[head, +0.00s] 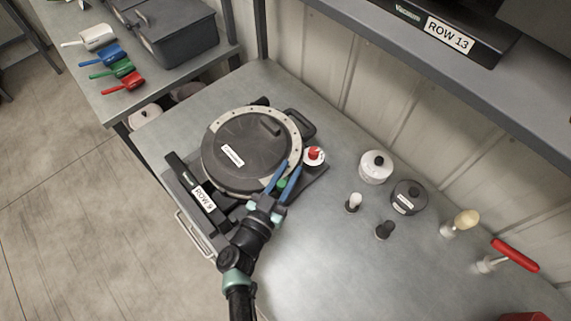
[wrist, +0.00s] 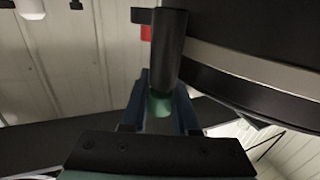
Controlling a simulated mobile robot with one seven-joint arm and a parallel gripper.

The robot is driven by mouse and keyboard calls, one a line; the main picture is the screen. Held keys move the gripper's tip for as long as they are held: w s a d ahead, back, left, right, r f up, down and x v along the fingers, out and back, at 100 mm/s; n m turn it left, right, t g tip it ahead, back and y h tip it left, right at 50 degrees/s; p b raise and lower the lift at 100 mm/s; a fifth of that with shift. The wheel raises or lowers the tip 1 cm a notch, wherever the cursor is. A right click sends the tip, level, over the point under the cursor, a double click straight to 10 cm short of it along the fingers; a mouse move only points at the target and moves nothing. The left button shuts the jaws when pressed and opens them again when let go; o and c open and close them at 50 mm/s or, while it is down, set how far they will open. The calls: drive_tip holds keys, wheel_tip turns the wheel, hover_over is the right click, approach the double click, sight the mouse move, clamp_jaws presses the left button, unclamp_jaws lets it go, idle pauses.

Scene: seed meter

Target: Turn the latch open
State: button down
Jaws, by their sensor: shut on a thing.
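The seed meter (head: 238,150) is a round black unit with a pale metal rim on the table. At its right front side, my gripper's (head: 283,176) two blue fingers straddle a small green-ended part (head: 282,184), which seems to be the latch. In the wrist view my gripper (wrist: 163,92) is shut on this dark cylindrical latch handle (wrist: 168,48), its green end (wrist: 160,104) between the fingers. The fingers hide part of the latch, so its exact angle cannot be told. A red knob on a white disc (head: 314,154) sits just right of the fingertips.
A "ROW 9" plate (head: 202,197) stands left of my gripper. White (head: 376,166) and dark (head: 408,197) lidded pots, small knobs and a red-handled tool (head: 515,255) are to the right. Colored scoops (head: 115,68) lie on another table. A shelf (head: 420,40) overhangs the back.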

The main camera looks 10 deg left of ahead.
drive_tip(key=shift+m+g+h+b, duration=0.3)
drive_tip(key=shift+m+h, duration=0.3)
drive_tip(key=shift+h, duration=0.5)
drive_tip(key=shift+s+d+m+g+h+b, duration=0.15)
drive_tip(key=shift+m+g+h+b, duration=0.1)
drive_tip(key=shift+m+h, duration=0.2)
drive_tip(key=shift+w+d+m+g+h+b, duration=0.15)
drive_tip(key=shift+m+g+h, duration=0.15)
drive_tip(key=shift+h, duration=0.25)
drive_tip(key=shift+s, duration=0.1)
drive_tip(key=shift+d, duration=0.1)
drive_tip(key=c, duration=0.7)
unclamp_jaws()
wheel_tip(320, 180, up, 10)
drive_tip(key=shift+p, duration=0.7)
